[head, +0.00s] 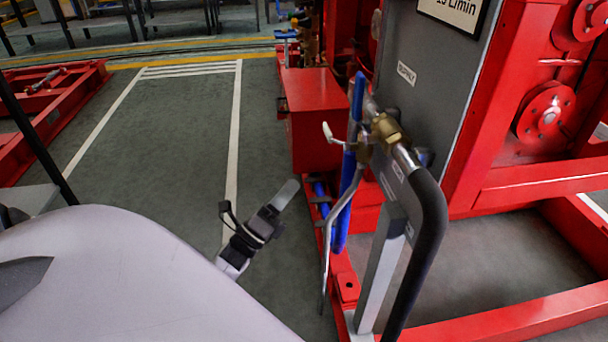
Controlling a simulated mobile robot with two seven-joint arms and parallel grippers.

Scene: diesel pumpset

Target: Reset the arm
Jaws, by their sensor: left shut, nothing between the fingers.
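My left gripper (285,196) shows near the middle of the head view, with my arm coming in from the lower left. Its fingers are together and nothing is held between them. It is in front of the dark green floor, to the left of the pumpset's pipes and levers, and appears apart from them. My right gripper is not in view.
The red pumpset frame (470,325) fills the right side, with a grey panel (425,100), a black curved pipe (432,220), a blue pipe (348,185) and a metal lever (335,220). A red box (315,115) stands behind. Open floor (180,130) lies left.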

